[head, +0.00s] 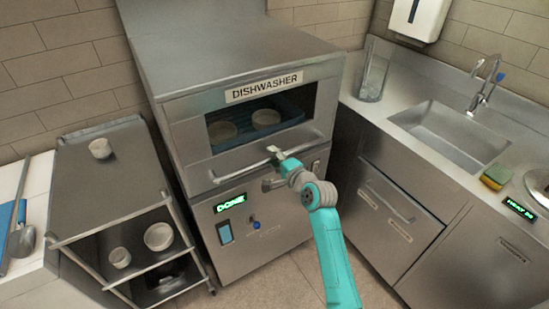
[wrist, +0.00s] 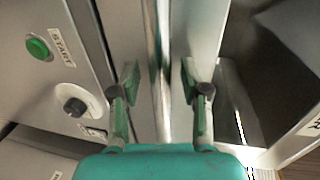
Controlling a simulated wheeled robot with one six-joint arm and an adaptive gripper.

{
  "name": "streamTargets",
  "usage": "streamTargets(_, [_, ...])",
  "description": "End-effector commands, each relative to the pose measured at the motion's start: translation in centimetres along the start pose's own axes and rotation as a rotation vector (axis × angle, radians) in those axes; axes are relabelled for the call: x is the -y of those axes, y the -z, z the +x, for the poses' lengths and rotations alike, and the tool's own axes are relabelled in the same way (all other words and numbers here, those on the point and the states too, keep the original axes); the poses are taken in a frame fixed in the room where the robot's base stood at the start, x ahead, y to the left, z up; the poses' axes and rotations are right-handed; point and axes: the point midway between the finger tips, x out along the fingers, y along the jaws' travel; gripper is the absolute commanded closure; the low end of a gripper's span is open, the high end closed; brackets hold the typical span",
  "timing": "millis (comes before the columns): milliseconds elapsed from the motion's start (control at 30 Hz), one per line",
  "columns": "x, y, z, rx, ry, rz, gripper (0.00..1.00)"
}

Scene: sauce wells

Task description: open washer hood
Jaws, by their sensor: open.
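The washer hood (head: 190,135) is a steel front labelled DISHWASHER, and it is down. Its window shows a blue rack with pale bowls inside. A bar handle (head: 235,168) runs across its lower edge. My gripper (head: 270,168) is at the middle of this handle in the head view. In the wrist view the open fingers (wrist: 160,85) stand on either side of the bar (wrist: 158,50), with gaps showing. I cannot tell whether either finger touches it.
Below the hood, a lower panel carries a lit DONE display (head: 230,202). The wrist view shows a green START button (wrist: 38,47) and a black knob (wrist: 75,107). A shelf cart (head: 95,185) with bowls stands left, and a sink counter (head: 405,115) stands right.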

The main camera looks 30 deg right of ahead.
Motion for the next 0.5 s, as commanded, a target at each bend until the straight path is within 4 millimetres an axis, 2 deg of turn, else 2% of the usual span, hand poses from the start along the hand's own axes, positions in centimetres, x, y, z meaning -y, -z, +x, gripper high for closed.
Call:
streamTargets(300, [0.05, 0.00, 0.27, 0.000, 0.001, -0.001, 0.54])
streamTargets(367, [0.05, 0.00, 0.26, 0.000, 0.001, -0.001, 0.67])
streamTargets(500, [0.04, 0.00, 0.26, 0.000, 0.001, -0.001, 1.00])
